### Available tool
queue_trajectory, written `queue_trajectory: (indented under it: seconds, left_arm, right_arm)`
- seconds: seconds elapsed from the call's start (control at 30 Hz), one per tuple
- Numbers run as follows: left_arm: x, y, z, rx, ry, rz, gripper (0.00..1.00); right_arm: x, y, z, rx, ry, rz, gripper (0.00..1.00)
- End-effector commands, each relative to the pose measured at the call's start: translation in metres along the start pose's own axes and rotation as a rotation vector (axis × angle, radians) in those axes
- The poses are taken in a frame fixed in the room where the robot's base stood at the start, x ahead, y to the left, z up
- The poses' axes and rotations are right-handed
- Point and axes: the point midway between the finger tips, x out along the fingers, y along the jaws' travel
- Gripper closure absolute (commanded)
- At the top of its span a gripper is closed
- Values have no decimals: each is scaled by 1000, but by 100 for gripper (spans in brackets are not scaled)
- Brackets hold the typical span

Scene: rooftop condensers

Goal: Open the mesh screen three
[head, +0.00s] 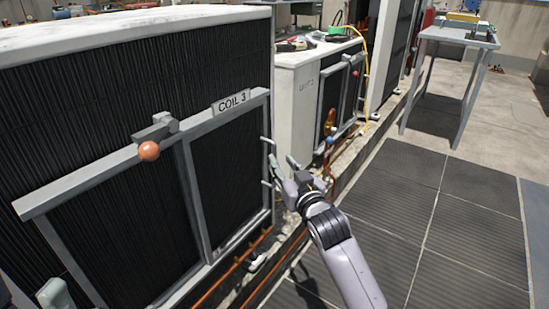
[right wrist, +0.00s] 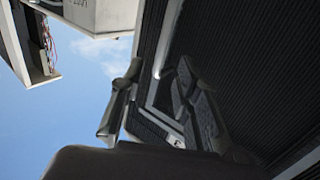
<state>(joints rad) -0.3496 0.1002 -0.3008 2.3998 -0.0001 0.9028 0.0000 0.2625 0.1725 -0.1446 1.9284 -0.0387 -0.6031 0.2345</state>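Mesh screen three is a grey-framed dark panel (head: 228,185) on the near white condenser, with a "COIL 3" plate (head: 231,102) on its top rail. A latch with an orange ball knob (head: 149,151) sits on that rail. A pale bar handle (head: 265,163) stands at the screen's right edge. My right gripper (head: 283,164) is open beside this handle. In the right wrist view the pale handle (right wrist: 165,50) runs between the spread fingers (right wrist: 156,90); I cannot tell whether they touch it. A fingertip of my left gripper (head: 54,294) shows at the lower left; its other parts are mostly out of view.
Copper pipes (head: 238,267) run low along the condenser's base. A second condenser (head: 297,100) with tools on top stands behind, beside a yellow hose (head: 366,80). A grey table (head: 458,37) stands at the back right. The dark floor tiles (head: 405,225) at right are clear.

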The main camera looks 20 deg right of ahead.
Motion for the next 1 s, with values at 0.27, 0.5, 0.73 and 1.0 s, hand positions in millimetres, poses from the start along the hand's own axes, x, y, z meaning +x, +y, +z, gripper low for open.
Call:
queue_trajectory:
  seconds: [0.27,0.5,0.73,1.0]
  left_arm:
    - [-16,0,5,1,1,2,40]
    - [-15,0,7,2,7,9,40]
    - [-13,0,6,2,12,10,40]
    - [-11,0,4,3,21,9,40]
  right_arm:
    - [47,0,1,0,2,0,71]
    - [62,0,0,0,1,-1,71]
    - [63,0,0,0,1,0,71]
    - [63,0,0,0,1,0,86]
